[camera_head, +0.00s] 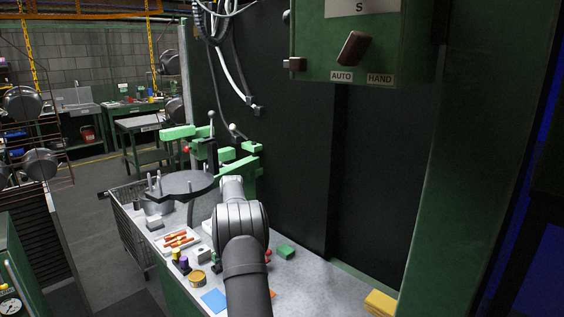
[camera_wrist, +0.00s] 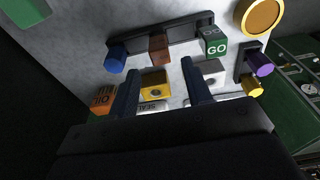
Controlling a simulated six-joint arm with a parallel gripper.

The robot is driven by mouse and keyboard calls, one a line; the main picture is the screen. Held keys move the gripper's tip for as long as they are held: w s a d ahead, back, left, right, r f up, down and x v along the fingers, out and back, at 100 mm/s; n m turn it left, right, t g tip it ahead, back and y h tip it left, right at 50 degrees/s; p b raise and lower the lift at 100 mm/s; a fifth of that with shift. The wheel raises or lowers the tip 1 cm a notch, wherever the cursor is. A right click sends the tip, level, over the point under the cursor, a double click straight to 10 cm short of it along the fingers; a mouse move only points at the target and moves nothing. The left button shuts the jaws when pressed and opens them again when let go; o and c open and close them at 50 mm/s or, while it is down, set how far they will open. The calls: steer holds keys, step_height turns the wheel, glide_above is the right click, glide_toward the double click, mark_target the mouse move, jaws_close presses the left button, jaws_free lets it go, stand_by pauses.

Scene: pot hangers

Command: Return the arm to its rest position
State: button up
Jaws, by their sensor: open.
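My gripper (camera_wrist: 160,66) shows in the wrist view as two dark blue fingers, spread apart. They sit over a grey bench top (camera_wrist: 85,60). A yellow block with a hole (camera_wrist: 155,85) appears between the fingers in the picture. A grey block with a hole (camera_wrist: 215,72) is just right of the right finger. I cannot tell whether either finger touches a block. Nothing is seen clamped. In the head view my arm reaches out over the bench, and its links hide the gripper.
A dark rack (camera_wrist: 185,31), a blue cylinder (camera_wrist: 115,60), a brown block (camera_wrist: 160,49) and a green GO block (camera_wrist: 213,43) lie beyond the fingers. An orange OIL block (camera_wrist: 101,99) is left. In the head view, a green fixture (camera_head: 250,172) and dark round plate (camera_head: 183,184) stand beyond.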

steer(key=f, duration=0.7)
steer(key=shift+w+a+f, duration=0.15)
steer(key=shift+w+a, duration=0.05)
steer(key=shift+a, duration=0.05)
step_height(320, 180, up, 5)
steer(key=shift+w+f, duration=0.1)
steer(key=s+d+r, duration=0.3)
steer(key=d+r, duration=0.4)
steer(key=d, duration=0.4)
steer(key=s+a+f, duration=0.2)
steer(key=s+a, duration=0.4)
steer(key=s, duration=0.2)
steer(key=shift+s+a+f, duration=0.2)
steer(key=shift+a+f, duration=0.2)
steer(key=w+d+r, duration=0.3)
steer(key=w+d, duration=0.4)
steer(key=w, duration=0.1)
steer(key=w+a+f, duration=0.2)
steer(key=a+f, duration=0.2)
steer(key=a, duration=0.2)
steer(key=shift+a, duration=0.4)
